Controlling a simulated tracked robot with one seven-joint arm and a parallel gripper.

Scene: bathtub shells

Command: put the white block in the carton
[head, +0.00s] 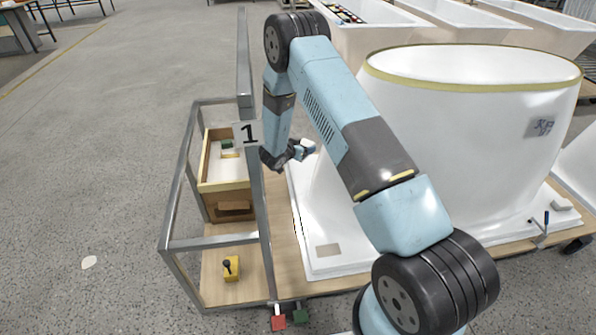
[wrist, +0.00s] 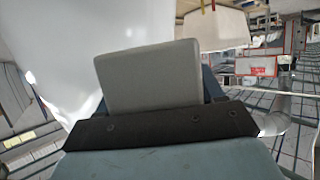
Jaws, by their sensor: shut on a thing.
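My gripper (head: 299,152) is shut on the white block (head: 308,146) and holds it out to the right of the frame post marked "1". In the wrist view the white block (wrist: 150,77) looks pale grey and stands out beyond the dark gripper edge. The carton (head: 225,201) is an open wooden-sided box inside the metal frame, to the left of my gripper. Its inside is pale and holds a green piece (head: 227,144) near the back. The frame post and label hide part of its right side.
A grey metal frame (head: 182,200) surrounds the carton, with an upright post beside my gripper. A yellow block with a black knob (head: 232,268) sits on the frame's wooden base. A large white tub shell (head: 470,130) stands at right.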

